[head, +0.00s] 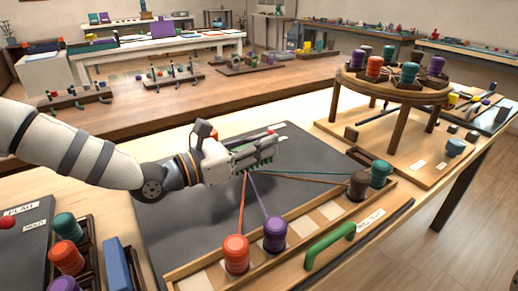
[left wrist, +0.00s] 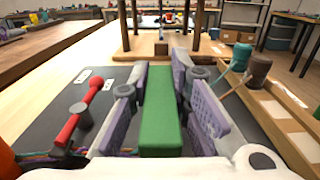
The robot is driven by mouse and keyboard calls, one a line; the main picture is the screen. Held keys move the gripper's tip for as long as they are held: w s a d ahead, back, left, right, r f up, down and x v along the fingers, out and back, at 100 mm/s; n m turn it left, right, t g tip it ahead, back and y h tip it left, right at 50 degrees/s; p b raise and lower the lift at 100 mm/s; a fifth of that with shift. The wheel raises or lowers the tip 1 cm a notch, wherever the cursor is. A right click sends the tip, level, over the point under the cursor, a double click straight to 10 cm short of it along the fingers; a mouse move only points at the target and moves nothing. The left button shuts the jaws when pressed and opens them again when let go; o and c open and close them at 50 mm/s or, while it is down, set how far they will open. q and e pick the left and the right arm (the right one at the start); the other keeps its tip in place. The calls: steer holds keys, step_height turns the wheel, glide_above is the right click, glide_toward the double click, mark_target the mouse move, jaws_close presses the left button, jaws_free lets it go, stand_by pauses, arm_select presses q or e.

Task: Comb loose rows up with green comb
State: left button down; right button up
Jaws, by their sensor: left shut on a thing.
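My left gripper (head: 262,152) is over the dark mat (head: 190,222) and is shut on the green comb (left wrist: 160,112). In the left wrist view the comb stands between the two purple-padded fingers; in the head view only small green parts show below the fingers. Under the gripper, an orange cord (head: 241,208) and a purple cord (head: 257,197) run to the orange spool (head: 236,254) and purple spool (head: 275,234). A teal cord (head: 310,173) and a brown cord run right to the teal spool (head: 380,173) and brown spool (head: 358,185). The gripper hides where the cords meet. My right gripper is out of view.
A wooden rack (head: 300,228) edges the mat, with a green arched handle (head: 330,245) in front. A round stand (head: 392,85) with several spools is at right. Spools and a blue block (head: 116,265) are at lower left. A red rod (left wrist: 82,112) is left of the comb.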

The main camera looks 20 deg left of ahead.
arm_select(q)
steer(key=r, duration=0.2)
steer(key=r+p, duration=0.1)
steer(key=r, duration=0.1)
steer(key=r+p, duration=0.1)
steer(key=r, duration=0.1)
steer(key=shift+s+d+r, duration=0.2)
steer(key=shift+d+r, duration=0.05)
steer(key=shift+d, duration=0.05)
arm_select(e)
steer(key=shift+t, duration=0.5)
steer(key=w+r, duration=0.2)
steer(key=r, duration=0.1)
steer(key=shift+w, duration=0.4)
arm_select(q)
steer(key=r, duration=0.1)
steer(key=r+p, duration=0.1)
steer(key=r, duration=0.2)
steer(key=shift+s+r+p, duration=0.3)
steer(key=shift+r, duration=0.05)
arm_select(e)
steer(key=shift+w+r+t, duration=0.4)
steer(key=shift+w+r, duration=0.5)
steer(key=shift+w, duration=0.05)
